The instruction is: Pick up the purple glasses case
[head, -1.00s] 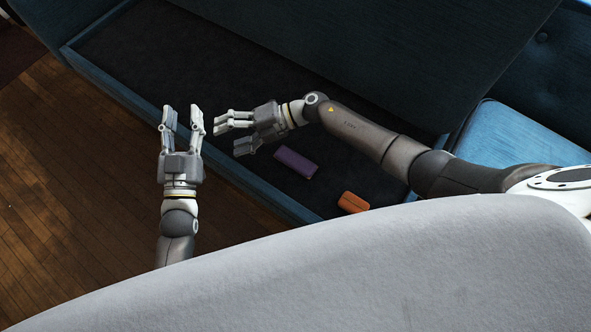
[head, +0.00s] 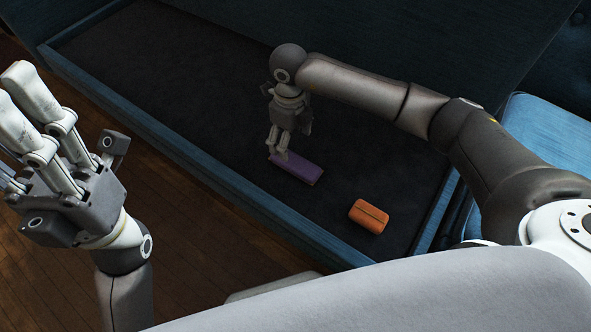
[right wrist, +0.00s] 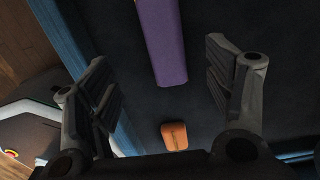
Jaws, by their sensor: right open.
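The purple glasses case (head: 298,168) lies flat on the dark floor of the blue-sided compartment in the head view. My right gripper (head: 279,155) points down over the case's left end and covers part of it. In the right wrist view the case (right wrist: 161,40) shows between the two spread fingers of my right gripper (right wrist: 155,90), with a gap on each side. It does not look held. My left gripper (head: 30,110) is large at the left of the head view, fingers pointing up, away from the case; the frame edge cuts off part of it.
An orange case (head: 368,216) lies to the right of the purple one; it also shows in the right wrist view (right wrist: 174,136). The blue compartment rim (head: 215,175) runs along the near side. A blue cushion (head: 550,135) is at the right. The dark floor behind is clear.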

